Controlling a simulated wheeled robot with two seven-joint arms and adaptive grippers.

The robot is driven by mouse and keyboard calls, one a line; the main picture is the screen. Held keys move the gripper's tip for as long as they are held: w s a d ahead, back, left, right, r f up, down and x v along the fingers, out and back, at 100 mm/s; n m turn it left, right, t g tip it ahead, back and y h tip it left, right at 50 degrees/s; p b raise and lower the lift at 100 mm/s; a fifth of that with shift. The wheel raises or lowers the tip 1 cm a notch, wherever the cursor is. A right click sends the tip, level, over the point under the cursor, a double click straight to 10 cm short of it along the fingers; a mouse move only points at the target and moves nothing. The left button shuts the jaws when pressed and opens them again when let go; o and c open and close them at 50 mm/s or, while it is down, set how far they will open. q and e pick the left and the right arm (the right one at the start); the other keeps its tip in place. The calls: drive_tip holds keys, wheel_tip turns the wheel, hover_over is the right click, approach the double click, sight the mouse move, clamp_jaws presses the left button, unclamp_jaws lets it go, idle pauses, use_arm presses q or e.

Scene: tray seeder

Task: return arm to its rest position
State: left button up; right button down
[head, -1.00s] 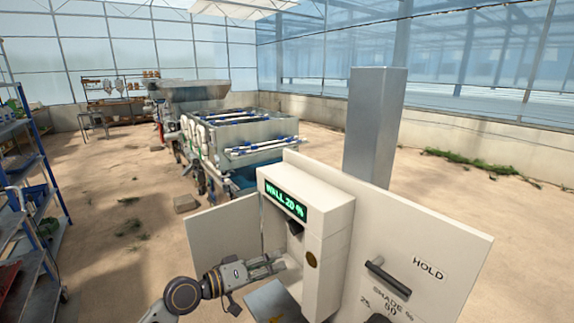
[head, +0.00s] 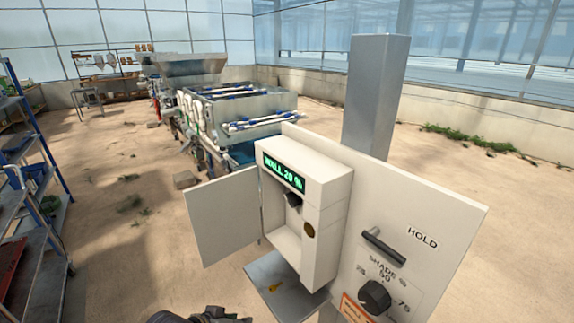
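Part of my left arm (head: 205,315) shows at the bottom edge of the head view, below the open box. It is dark and mostly cut off by the frame. The state of its gripper fingers cannot be made out. It is clear of the white control box (head: 325,215), whose green display reads "WALL 20 %". A black knob sits under the display. The box's door (head: 222,215) stands open to the left. My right gripper is not in view.
A metal shelf with a small yellow item (head: 275,288) is below the box. A white panel (head: 440,215) with a handle, the word HOLD and a SHADE % dial (head: 375,295) is at right. A grey post (head: 375,100) stands behind. A blue rack (head: 40,150) is at left. Open floor lies between.

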use_arm(q)
drive_tip(key=s+a+f+n+g+y, duration=0.1)
drive_tip(key=s+a+f+g+y, duration=0.2)
drive_tip(key=s+a, duration=0.6)
drive_tip(key=s+f+y, duration=0.1)
drive_tip(key=s+f, duration=0.2)
drive_tip(key=f, duration=3.1)
drive_tip(key=s+a+f+g, duration=0.1)
drive_tip(key=s+a+f, duration=0.1)
drive_tip(key=s+f, duration=0.7)
drive_tip(key=s+a+f+g, duration=0.1)
drive_tip(key=s+a+f, duration=0.1)
drive_tip(key=s+f, duration=0.8)
drive_tip(key=s, duration=0.3)
drive_tip(key=shift+a+f+y, duration=0.15)
drive_tip(key=shift+y, duration=0.15)
drive_tip(key=shift+s, duration=0.1)
